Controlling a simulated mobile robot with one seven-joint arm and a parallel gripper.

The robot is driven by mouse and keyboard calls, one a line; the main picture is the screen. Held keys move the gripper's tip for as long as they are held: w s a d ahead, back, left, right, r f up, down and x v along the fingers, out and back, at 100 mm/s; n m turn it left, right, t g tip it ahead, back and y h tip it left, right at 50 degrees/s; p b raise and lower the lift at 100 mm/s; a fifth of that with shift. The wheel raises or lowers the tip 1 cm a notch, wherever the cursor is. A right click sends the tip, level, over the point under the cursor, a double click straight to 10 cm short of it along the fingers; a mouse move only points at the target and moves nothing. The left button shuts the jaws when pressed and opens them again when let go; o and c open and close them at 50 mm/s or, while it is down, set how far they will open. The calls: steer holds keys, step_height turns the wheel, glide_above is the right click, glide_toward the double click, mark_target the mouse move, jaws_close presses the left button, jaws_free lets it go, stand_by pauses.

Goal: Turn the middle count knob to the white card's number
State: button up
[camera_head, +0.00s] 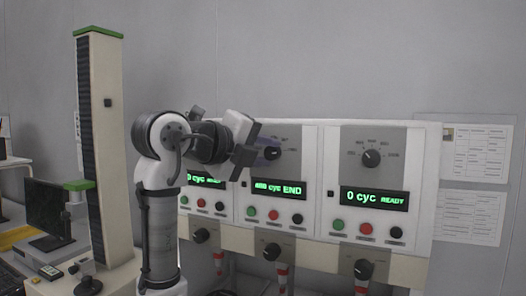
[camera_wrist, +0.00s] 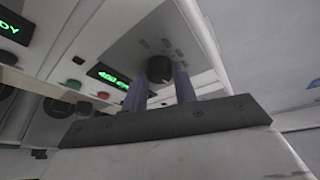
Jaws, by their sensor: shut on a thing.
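The middle count knob (camera_head: 273,154) is a dark round knob on the grey upper plate of the middle panel. My gripper (camera_head: 266,153) reaches it from the left and partly covers the knob and its scale. In the wrist view, the two purple-grey fingers of my gripper (camera_wrist: 160,76) are closed on either side of the knob (camera_wrist: 158,67). The middle display (camera_head: 278,188) glows green; it ends in "cyc END", and its number is too blurred to read surely. The knob's pointer and scale numbers are not legible. I cannot make out a white card with a number on the middle panel.
The right panel has its own knob (camera_head: 371,158) and a display (camera_head: 374,198) reading "0 cyc READY". The left panel's display (camera_head: 206,180) is partly hidden by my arm. Buttons and lower knobs (camera_head: 272,252) line the panels. Printed sheets (camera_head: 477,152) hang at right.

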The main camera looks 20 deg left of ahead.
steer(key=shift+f, duration=0.1)
steer(key=o, duration=1)
steer(key=shift+c, duration=0.2)
steer(key=b+v, duration=0.3)
steer(key=v, duration=1)
steer(key=shift+s+a+b, duration=0.15)
steer(key=shift+s+b, duration=0.2)
steer(key=shift+b, duration=0.05)
